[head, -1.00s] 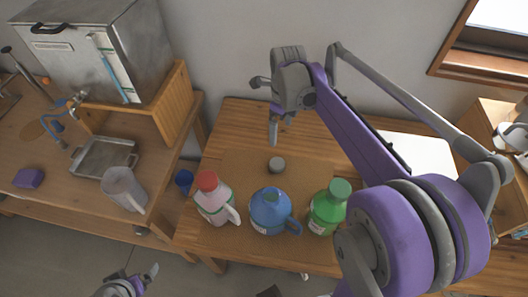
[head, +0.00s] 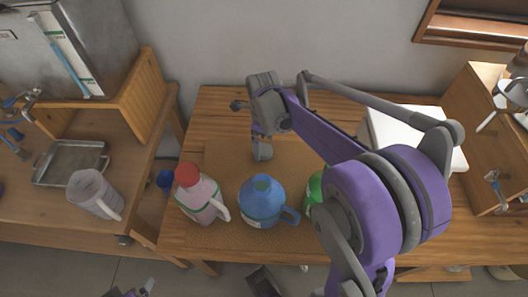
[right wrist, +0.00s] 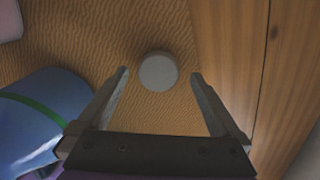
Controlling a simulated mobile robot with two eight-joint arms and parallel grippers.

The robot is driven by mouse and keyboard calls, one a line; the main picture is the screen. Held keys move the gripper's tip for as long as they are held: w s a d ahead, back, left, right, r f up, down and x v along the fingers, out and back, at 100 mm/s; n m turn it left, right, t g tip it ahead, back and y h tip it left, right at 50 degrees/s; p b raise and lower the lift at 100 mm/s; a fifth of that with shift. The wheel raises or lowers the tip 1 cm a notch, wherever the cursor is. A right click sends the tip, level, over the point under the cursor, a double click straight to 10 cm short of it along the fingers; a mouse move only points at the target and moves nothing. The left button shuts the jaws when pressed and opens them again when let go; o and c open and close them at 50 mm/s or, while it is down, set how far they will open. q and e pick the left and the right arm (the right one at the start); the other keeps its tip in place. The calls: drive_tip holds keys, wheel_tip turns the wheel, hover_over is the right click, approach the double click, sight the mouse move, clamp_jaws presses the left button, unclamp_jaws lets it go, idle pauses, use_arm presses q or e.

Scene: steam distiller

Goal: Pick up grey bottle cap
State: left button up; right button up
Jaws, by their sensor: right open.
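The grey bottle cap (right wrist: 158,71) is a small round disc on the brown mat (right wrist: 95,45) in the right wrist view. My right gripper (right wrist: 160,75) is open above it, with one finger on each side of the cap in the picture and gaps on both sides. In the head view my right gripper (head: 262,152) points down at the mat, and the cap cannot be made out clearly behind its fingers. Only a bit of my left gripper (head: 135,292) shows at the bottom edge of the head view, too little to tell its state.
A blue jug (head: 264,203) stands just in front of the right gripper. A white-pink jug with a red cap (head: 201,194) is left of it, and a partly hidden green jug (head: 315,190) is right. A white box (head: 400,125) lies back right. The mat's back left is clear.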

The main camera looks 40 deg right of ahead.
sight(264, 150)
drive_tip(key=shift+s+f, duration=0.2)
drive_tip(key=shift+f, duration=1.35)
drive_tip(key=shift+c, duration=0.3)
drive_tip(key=c, duration=1.5)
